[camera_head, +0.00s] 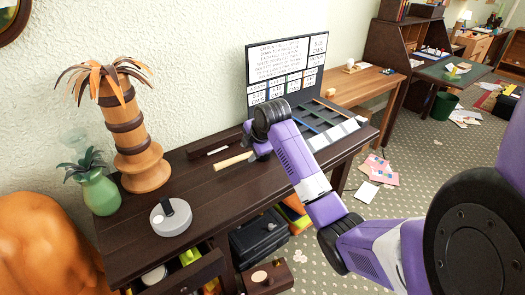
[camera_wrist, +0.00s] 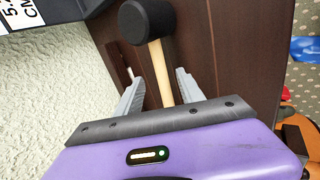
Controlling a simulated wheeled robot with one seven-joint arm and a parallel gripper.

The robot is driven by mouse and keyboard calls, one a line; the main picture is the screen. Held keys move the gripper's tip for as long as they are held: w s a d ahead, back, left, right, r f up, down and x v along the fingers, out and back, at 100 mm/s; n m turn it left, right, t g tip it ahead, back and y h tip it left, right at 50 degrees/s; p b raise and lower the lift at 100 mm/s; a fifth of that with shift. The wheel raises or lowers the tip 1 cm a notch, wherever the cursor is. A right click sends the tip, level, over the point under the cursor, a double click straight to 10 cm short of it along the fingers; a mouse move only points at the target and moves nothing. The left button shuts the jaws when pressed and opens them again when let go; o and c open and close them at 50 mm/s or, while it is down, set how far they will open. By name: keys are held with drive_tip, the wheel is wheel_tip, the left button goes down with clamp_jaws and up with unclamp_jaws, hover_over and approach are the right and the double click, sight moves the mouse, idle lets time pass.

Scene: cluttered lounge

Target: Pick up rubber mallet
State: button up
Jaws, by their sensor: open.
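The rubber mallet has a black head (camera_wrist: 147,20) and a light wooden handle (camera_wrist: 161,75). It lies on the dark wooden table (camera_head: 190,185). In the head view its handle (camera_head: 232,161) shows on the table, while my arm hides the head. In the wrist view my gripper (camera_wrist: 160,77) is open, with one grey finger on each side of the handle. The handle runs between the fingers, and the black head lies beyond the fingertips.
A small dark item with a white part (camera_head: 217,151) lies close behind the handle. A price board (camera_head: 287,68) with a compartment tray stands to the right. A round grey device (camera_head: 171,218), a green vase (camera_head: 101,192) and a palm-shaped ornament (camera_head: 140,150) stand to the left.

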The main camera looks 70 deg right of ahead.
sight(245, 155)
drive_tip(key=x, duration=0.5)
drive_tip(key=shift+a, duration=0.15)
clamp_jaws()
